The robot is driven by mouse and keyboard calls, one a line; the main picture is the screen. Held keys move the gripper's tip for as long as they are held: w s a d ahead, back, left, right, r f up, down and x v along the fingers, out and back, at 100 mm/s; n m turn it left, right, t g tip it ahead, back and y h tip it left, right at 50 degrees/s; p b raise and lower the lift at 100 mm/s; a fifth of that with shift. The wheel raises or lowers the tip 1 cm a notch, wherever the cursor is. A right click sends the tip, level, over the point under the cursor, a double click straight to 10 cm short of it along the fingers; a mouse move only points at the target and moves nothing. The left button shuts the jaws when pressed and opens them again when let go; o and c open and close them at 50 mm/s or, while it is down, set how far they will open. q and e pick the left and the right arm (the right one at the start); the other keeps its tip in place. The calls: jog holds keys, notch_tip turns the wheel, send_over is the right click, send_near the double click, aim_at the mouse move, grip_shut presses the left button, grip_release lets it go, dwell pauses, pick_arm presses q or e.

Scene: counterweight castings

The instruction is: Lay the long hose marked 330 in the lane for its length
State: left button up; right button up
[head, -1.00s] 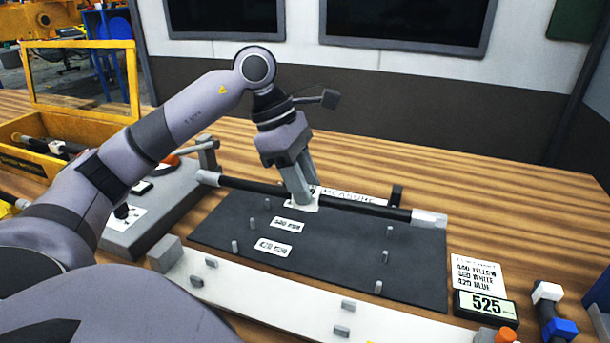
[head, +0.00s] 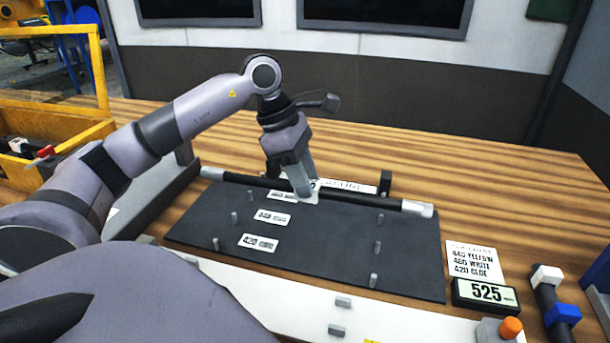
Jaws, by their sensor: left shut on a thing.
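A long dark hose (head: 358,198) with white ends lies across the back part of a dark board (head: 340,240). My left gripper (head: 303,192) is shut on it near its middle, with a white tag (head: 312,197) at the fingers; the tag's print is too small to read. Whether the hose touches the board or is held just above it, I cannot tell. The board has rows of short grey pegs and white lane labels: a back one (head: 281,195), a middle one (head: 272,217) and a front one (head: 258,243). My right gripper is not in view.
A display reading 525 (head: 486,294) and a printed card (head: 474,262) stand right of the board. A hose with white and blue fittings (head: 562,316) lies at far right. A yellow crate (head: 80,135) is at left.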

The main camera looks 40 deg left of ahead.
aim_at(305, 201)
pick_arm(q)
notch_tip(305, 201, down, 5)
jog(key=b, duration=0.4)
jog(key=shift+f+b, duration=0.25)
jog(key=shift+b, duration=0.05)
dwell(1.0)
jog(key=shift+f, duration=0.1)
dwell(0.5)
jog(key=shift+f+b, duration=0.55)
jog(key=shift+f, duration=0.05)
jog(key=o, duration=1.1)
